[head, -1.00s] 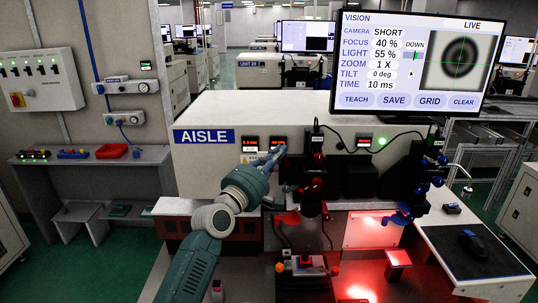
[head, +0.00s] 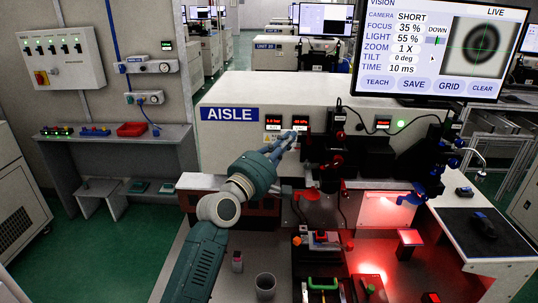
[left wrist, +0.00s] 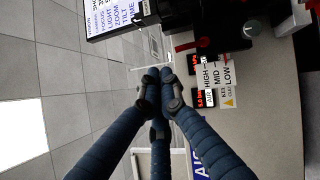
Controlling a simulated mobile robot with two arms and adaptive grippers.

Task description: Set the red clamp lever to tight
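Red lever-like parts show on the black camera stands: one (head: 308,193) juts left from the near stand, and a red knob (head: 337,160) sits above it. I cannot tell surely which is the clamp lever, or its setting. The left wrist view shows a red lever (left wrist: 186,46) beside the black stand. My left gripper (head: 292,136) is left of the stand, in front of the grey cabinet's red displays. Its three fingertips (left wrist: 158,76) meet with nothing visible between them. My right gripper is not in view. The monitor (head: 430,48) reads FOCUS 35 %.
Blue knobs (head: 436,170) stand on the right-hand stand above a red-lit plate. A grey cup (head: 265,286) and green-handled tools (head: 323,284) lie at the front of the bench. A black mouse (head: 484,224) lies on the right-hand mat.

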